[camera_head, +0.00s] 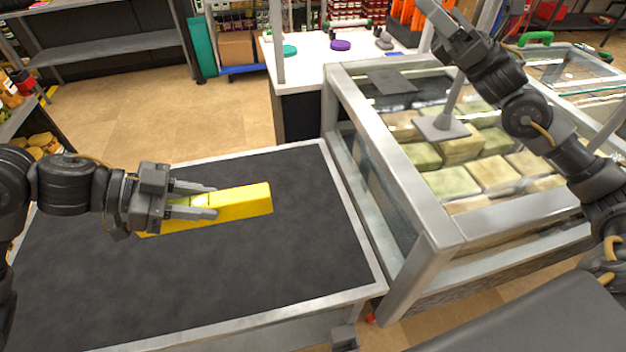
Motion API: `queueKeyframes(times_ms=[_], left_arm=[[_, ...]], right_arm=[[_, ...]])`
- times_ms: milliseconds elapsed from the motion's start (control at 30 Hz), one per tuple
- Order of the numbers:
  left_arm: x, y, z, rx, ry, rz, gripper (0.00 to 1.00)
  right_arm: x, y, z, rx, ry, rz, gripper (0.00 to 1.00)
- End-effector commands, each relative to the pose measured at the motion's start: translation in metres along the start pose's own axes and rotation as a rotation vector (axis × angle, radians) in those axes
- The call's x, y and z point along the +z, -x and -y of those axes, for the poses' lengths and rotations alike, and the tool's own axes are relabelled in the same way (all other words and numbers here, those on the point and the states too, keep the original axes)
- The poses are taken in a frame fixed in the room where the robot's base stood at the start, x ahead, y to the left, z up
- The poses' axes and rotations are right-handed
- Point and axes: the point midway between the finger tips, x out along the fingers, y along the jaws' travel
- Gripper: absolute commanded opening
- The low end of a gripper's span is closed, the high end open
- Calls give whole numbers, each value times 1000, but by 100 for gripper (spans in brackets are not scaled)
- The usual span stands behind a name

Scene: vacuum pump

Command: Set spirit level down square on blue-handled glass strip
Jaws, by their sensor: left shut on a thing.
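A yellow spirit level (245,203) is in my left gripper (213,201), which is shut on it near its left part. The level's right end sticks out past the fingertips, over a dark-topped table. I cannot tell whether it touches the tabletop. My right gripper (447,20) is raised at the top, above the back of the framed glass case, and its jaw state is unclear. I cannot make out a glass strip with a blue handle. A glass panel (575,68) with a green handle (536,38) lies at the upper right.
The dark table (270,270) has wide bare room around the level. The metal-framed case (400,190) with pale blocks stands to its right. A white counter (312,62) behind holds a purple disc (340,45), a teal disc (289,50) and a small blue item (395,54).

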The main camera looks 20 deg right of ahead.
Motion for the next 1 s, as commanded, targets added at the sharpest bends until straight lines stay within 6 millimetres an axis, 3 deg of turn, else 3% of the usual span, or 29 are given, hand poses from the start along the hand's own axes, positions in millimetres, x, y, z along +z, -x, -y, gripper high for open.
queueKeyframes(times_ms=[100, 300, 500, 700, 1000], left_arm=[[0, 0, 0, 0, -1, -1, 5], [0, 0, 0, 0, -1, -1, 5], [0, 0, 0, 0, -1, -1, 5], [0, 0, 0, 0, -1, -1, 5], [0, 0, 0, 0, -1, -1, 5]], right_arm=[[-71, -14, -17, 44, -38, -120, 58], [-184, -18, -66, 154, -80, -333, 58], [-260, -1, -116, 273, -100, -499, 58], [-295, 16, -146, 344, -109, -584, 58], [-304, 18, -154, 363, -112, -603, 58]])
